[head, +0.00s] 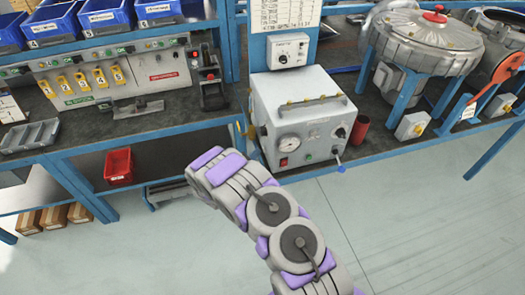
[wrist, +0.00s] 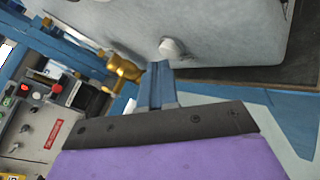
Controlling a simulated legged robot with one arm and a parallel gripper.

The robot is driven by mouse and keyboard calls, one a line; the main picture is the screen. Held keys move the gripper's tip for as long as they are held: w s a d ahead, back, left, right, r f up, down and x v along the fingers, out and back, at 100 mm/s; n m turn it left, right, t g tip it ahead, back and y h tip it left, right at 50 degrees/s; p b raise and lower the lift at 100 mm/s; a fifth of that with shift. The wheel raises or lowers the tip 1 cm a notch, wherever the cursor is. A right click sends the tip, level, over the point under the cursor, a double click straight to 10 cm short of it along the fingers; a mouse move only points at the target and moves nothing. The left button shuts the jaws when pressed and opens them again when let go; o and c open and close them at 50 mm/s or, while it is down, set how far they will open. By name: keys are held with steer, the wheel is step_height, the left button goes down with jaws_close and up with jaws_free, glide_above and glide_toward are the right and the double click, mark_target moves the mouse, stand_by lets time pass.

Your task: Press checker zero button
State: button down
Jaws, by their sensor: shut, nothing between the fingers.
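A light grey box with a round gauge (head: 290,142), which looks like the checker, stands on the blue bench in the head view. Its front carries a red button (head: 283,162), a green button (head: 308,157) and a dark knob (head: 340,132); I cannot read which is the zero button. In the wrist view, my gripper (wrist: 158,68) is shut and empty, its blue fingers pointing at a light grey housing (wrist: 225,35). A pale round stud or button (wrist: 172,48) on the housing is just beyond the fingertips; contact cannot be told. My arm hides the gripper in the head view.
A brass fitting (wrist: 122,70) sits close left of the fingers. A control panel (head: 120,75) with yellow switches stands on the left bench, a red bin (head: 118,166) below it. A silver blower housing (head: 425,40) is at right. The floor in front is clear.

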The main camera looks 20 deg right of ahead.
steer(key=shift+d, duration=0.4)
stand_by(0.4)
steer(key=shift+a, duration=0.8)
steer(key=shift+a, duration=0.1)
steer(key=shift+a, duration=2.4)
